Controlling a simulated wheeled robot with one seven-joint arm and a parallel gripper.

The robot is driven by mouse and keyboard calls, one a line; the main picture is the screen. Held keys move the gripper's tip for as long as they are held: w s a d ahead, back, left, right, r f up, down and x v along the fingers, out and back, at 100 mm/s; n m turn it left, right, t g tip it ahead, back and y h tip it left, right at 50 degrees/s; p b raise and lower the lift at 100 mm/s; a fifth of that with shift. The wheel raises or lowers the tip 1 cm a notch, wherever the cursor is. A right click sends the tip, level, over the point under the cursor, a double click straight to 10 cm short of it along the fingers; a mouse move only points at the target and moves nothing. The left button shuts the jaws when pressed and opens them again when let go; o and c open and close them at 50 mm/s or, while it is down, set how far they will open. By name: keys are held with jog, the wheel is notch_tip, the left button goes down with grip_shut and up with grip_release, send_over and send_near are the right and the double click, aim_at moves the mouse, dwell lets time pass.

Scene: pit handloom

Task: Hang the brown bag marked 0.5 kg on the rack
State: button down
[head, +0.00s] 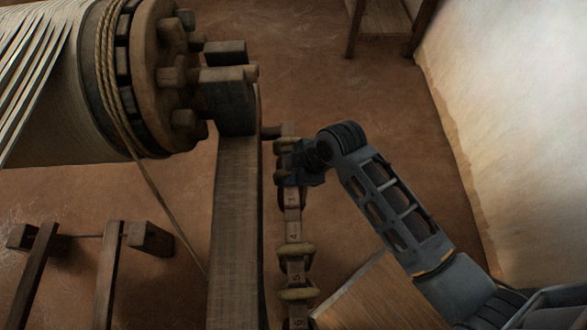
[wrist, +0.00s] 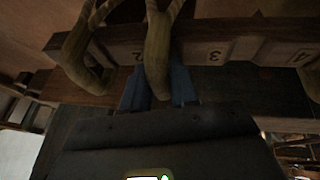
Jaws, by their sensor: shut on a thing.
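The rack is a wooden bar (head: 292,228) with rounded tan hooks and numbered places. In the wrist view the bar (wrist: 185,40) runs across the top with the marks 2, 3 and 4. My gripper (head: 293,165) is at the far part of the rack. In the wrist view its two blue fingers (wrist: 158,88) stand either side of a curved tan hook-like piece (wrist: 157,60) near the mark 2. I cannot pick out the brown bag or a 0.5 kg mark; the gripper's dark body hides the area below.
A thick loom post (head: 236,215) stands close left of the rack. The loom's wound beam (head: 160,75) with rope and pegs is at the upper left. A wooden board (head: 375,295) lies low beneath my arm.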

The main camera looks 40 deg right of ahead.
jog(key=shift+f, duration=0.2)
jog(key=c, duration=0.8)
grip_release()
jog(key=shift+c, duration=0.2)
jog(key=shift+o, duration=0.3)
jog(key=shift+s+f, duration=0.1)
jog(key=v, duration=0.8)
